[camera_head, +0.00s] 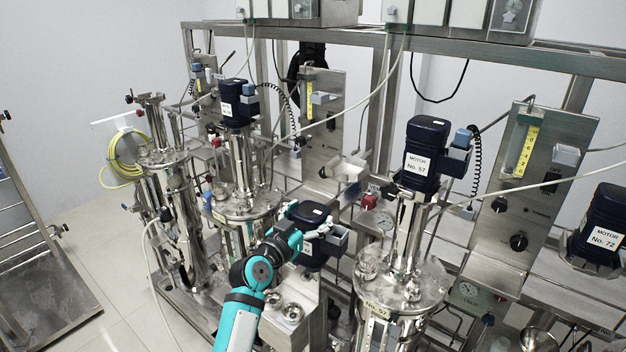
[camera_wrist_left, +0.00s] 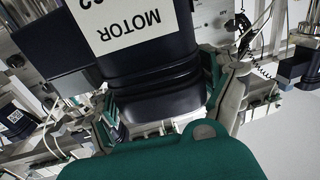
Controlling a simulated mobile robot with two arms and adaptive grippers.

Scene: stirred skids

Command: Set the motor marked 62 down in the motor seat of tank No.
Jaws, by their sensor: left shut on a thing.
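My left gripper (camera_head: 310,236) is shut around a dark blue motor (camera_head: 312,214) with a grey side box, in the middle of the head view. In the left wrist view the motor (camera_wrist_left: 155,75) sits between the fingers, its label upside down; the word MOTOR is readable but the number is cut off, with perhaps a 2 at the edge. A tank (camera_head: 163,160) at the left has a bare metal stand (camera_head: 150,100) on top with no motor on it. I cannot read this tank's number. My right gripper is not in view.
A motor marked No. 57 (camera_head: 420,150) stands on the right tank (camera_head: 400,290). Another motor (camera_head: 237,105) stands on the middle tank (camera_head: 247,205). A motor marked No. 72 (camera_head: 602,225) is at the right edge.

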